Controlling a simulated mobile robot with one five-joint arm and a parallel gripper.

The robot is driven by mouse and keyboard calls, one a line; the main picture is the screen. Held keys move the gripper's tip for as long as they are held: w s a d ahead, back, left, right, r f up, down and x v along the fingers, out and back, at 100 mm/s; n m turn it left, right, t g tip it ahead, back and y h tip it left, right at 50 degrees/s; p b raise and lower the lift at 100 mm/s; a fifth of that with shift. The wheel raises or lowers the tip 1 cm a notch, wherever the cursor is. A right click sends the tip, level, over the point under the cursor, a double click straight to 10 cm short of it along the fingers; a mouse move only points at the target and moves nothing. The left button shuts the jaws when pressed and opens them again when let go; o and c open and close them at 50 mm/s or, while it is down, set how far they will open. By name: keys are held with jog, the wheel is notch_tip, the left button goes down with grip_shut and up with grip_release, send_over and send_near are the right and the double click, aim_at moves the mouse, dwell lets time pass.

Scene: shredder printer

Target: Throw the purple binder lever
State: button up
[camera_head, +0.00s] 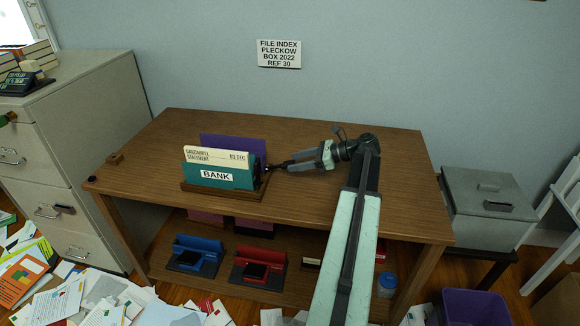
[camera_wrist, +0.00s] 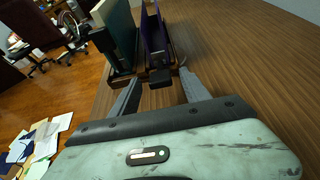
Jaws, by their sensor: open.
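The purple binder (camera_head: 232,143) stands upright on the wooden table, behind a teal binder (camera_head: 218,178) labelled BANK with a cream statement card above it. Both stand on a wooden base. In the wrist view the purple binder (camera_wrist: 153,33) is end-on, with a black lever piece (camera_wrist: 160,77) at its near end. The teal binder (camera_wrist: 115,28) is to its left, with its own black end piece. My gripper (camera_head: 268,168) is at the binders' right end. In the wrist view my gripper (camera_wrist: 159,82) is open, its fingers either side of the purple binder's lever piece; contact is unclear.
The tabletop (camera_head: 300,205) is clear to the right and in front. A lower shelf holds a blue device (camera_head: 195,253) and a red device (camera_head: 260,265). A filing cabinet (camera_head: 85,150) stands left, a grey box (camera_head: 488,205) right. Papers litter the floor.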

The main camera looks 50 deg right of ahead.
aim_at(280, 166)
jog(key=shift+b+x, duration=0.3)
jog(key=shift+x, duration=1.15)
grip_shut()
jog(key=shift+s, duration=0.1)
